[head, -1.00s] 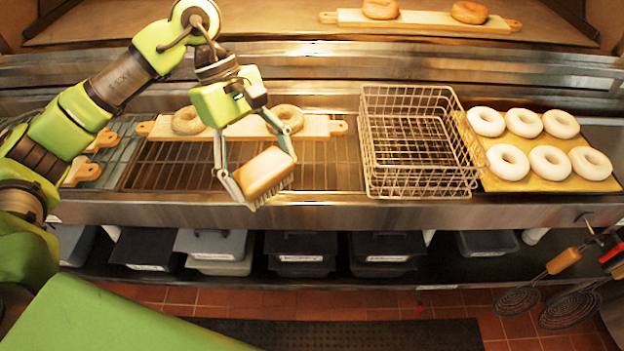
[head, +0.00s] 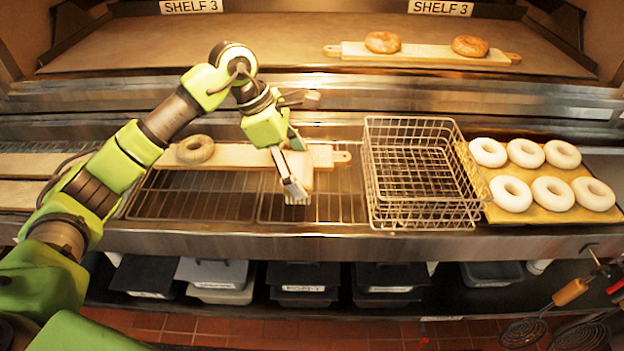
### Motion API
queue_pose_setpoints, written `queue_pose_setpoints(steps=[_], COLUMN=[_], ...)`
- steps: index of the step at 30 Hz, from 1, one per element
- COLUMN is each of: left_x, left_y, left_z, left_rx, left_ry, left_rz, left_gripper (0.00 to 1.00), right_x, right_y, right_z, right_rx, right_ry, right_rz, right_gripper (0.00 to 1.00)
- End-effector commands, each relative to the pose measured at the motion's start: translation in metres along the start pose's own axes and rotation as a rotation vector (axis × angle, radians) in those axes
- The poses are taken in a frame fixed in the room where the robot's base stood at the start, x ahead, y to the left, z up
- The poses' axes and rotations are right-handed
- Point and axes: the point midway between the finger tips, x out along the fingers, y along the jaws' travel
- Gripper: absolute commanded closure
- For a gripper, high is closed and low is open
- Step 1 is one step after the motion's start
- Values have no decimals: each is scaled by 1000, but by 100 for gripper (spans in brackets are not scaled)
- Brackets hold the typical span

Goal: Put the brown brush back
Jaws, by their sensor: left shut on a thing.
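My left gripper (head: 290,184) is shut on the brown brush (head: 304,172). The brush has a pale wooden body, seen nearly end-on, with light bristles pointing down. It is partly hidden by the gripper's fingers. It shows in front of the right part of the long wooden board, over the wire rack on the steel counter. I cannot tell whether the bristles touch the rack. My right gripper is not in view.
A wooden board (head: 240,156) carries a bagel (head: 195,149) at its left. To the right are an empty wire basket (head: 415,180) and a tray of pale dough rings (head: 468,160). Two baked bagels lie on a board (head: 425,54) on the shelf behind. Dark bins stand below.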

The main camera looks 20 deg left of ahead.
Motion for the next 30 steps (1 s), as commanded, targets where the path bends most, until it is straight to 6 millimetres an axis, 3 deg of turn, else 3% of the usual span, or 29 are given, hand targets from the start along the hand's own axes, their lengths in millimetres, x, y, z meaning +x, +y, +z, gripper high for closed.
queue_pose_setpoints(steps=[6,14,20,30], left_x=[36,54,78,85], left_y=[17,25,25,26], left_z=[4,7,-4,-8], left_rx=[-1,0,-2,1], left_ry=[1,2,2,2], left_rz=[-4,-4,-5,-1], left_gripper=[41,41,41,41], right_x=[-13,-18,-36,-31], right_y=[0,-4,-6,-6], right_z=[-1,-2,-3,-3], right_rx=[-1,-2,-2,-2], right_ry=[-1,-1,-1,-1], right_rz=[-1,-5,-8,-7], right_gripper=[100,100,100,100])
